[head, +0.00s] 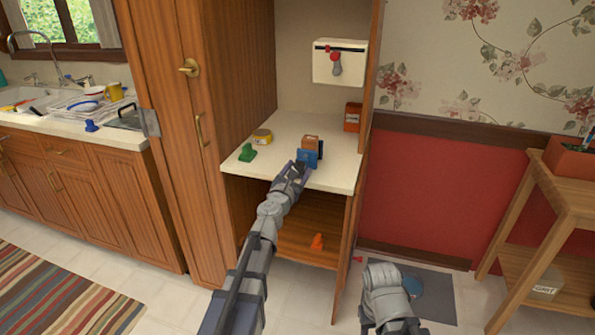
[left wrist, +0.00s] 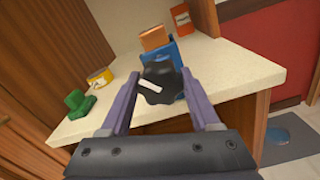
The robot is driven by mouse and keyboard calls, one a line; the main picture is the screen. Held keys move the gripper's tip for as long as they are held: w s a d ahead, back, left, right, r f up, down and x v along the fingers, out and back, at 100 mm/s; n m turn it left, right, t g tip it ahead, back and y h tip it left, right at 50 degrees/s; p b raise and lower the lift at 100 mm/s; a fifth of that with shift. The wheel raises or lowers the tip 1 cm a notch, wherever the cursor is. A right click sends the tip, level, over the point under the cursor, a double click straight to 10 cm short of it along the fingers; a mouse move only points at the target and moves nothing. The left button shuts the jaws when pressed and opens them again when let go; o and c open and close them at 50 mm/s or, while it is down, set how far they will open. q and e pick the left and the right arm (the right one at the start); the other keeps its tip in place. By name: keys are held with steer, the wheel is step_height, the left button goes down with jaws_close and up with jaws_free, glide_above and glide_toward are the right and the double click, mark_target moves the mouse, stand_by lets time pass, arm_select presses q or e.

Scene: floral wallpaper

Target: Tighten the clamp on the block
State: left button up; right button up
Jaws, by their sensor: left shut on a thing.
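A blue clamp (head: 308,158) stands at the front edge of the white cabinet counter. A wooden block (head: 310,142) sits in it, and the block (left wrist: 154,38) also shows above the clamp (left wrist: 178,52) in the left wrist view. The clamp's black knob (left wrist: 161,80), with a white mark on it, faces me. My left gripper (left wrist: 160,92) has its two purple fingers on either side of the knob and is shut on it. The knob hides much of the clamp and the block's lower part. My right arm is low at the bottom right, and its fingertips do not show.
A green object (head: 247,153) and a yellow tape roll (head: 262,136) lie left on the counter (head: 285,125). An orange box (head: 352,117) stands at the back right. An orange item (head: 317,242) is on the lower shelf. A wooden stand (head: 545,190) is at the right.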

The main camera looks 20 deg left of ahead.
arm_select(q)
steer(key=c, duration=0.3)
steer(key=shift+c, duration=0.2)
steer(key=shift+m, duration=0.3)
